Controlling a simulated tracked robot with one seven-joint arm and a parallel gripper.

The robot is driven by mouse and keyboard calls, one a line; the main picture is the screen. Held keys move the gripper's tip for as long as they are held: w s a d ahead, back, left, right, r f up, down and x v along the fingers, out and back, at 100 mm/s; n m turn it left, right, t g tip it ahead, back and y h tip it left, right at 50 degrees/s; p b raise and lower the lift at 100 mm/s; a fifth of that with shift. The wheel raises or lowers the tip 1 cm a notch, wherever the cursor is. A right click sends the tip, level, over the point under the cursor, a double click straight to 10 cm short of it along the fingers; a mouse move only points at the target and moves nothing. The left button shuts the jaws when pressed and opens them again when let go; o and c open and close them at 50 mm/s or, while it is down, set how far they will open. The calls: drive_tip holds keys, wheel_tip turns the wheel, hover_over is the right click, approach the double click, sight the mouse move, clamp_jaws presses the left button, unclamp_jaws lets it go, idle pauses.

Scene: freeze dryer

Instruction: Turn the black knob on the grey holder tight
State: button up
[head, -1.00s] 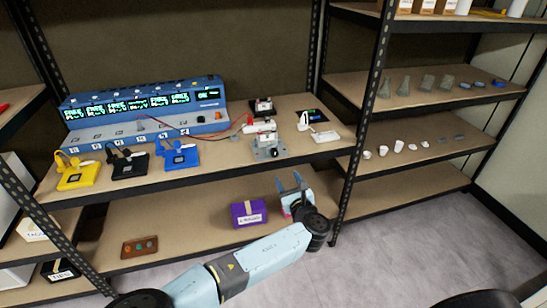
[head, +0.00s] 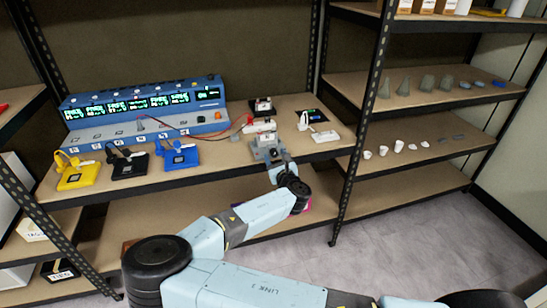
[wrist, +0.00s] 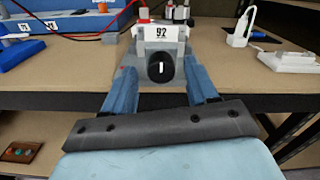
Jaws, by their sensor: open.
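The grey holder (head: 266,142) stands near the front edge of the upper shelf. In the wrist view the grey holder (wrist: 160,36) carries a white label reading "92". The black knob (wrist: 160,67) faces me on the holder's front, with a white mark standing upright on it. My gripper (wrist: 161,84) is open, with one blue finger to each side of the knob and lower than its middle. In the head view my gripper (head: 280,170) is just in front of the holder and hides the knob.
A blue console (head: 145,115) with lit displays stands to the left. Yellow (head: 77,176), black (head: 126,166) and blue (head: 178,155) devices line the front edge. A white plug block (head: 325,136) is right of the holder.

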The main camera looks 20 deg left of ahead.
drive_tip(key=shift+w+a, duration=0.15)
drive_tip(key=shift+w, duration=0.1)
drive_tip(key=shift+c, duration=0.3)
drive_tip(key=c, duration=1)
drive_tip(key=shift+s+a+m, duration=0.1)
drive_tip(key=shift+m, duration=2.3)
drive_tip(key=o, duration=1)
drive_tip(key=shift+o, duration=0.3)
drive_tip(key=v, duration=1.3)
drive_tip(key=shift+s+d, duration=0.25)
drive_tip(key=shift+s, duration=0.05)
